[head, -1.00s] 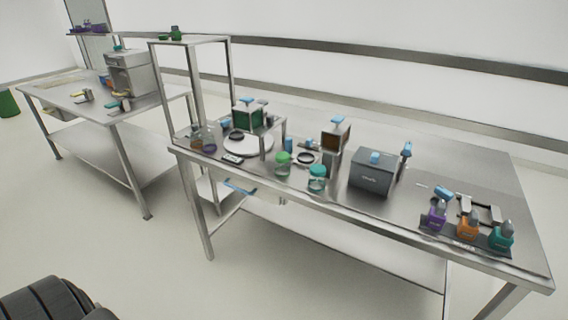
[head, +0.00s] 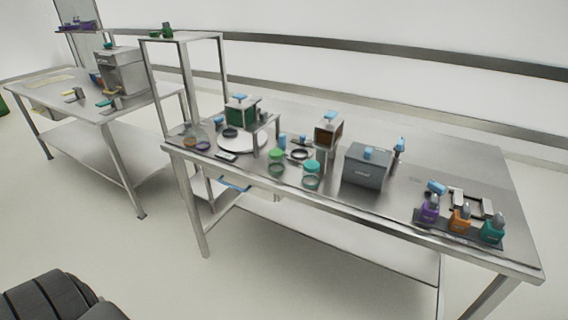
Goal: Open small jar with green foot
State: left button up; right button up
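A small clear jar with a green top (head: 277,162) stands upright near the front edge of the steel table, left of centre. A similar jar with a teal top (head: 311,175) stands just to its right. Two more small vessels, one with an orange-brown base (head: 189,138) and one with a purple base (head: 203,143), stand at the table's left end. No green foot can be made out on any jar at this size. Neither of my grippers is in view.
The steel table (head: 385,209) also carries a grey box (head: 366,166), a round white plate (head: 243,143), and a rack of purple, orange and teal bottles (head: 457,232) at right. A second table (head: 60,93) with a machine (head: 121,72) stands back left.

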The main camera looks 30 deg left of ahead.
aim_at(275, 166)
jog(key=z, duration=3.4)
jog(key=k, duration=2.9)
jog(key=u, duration=1.45)
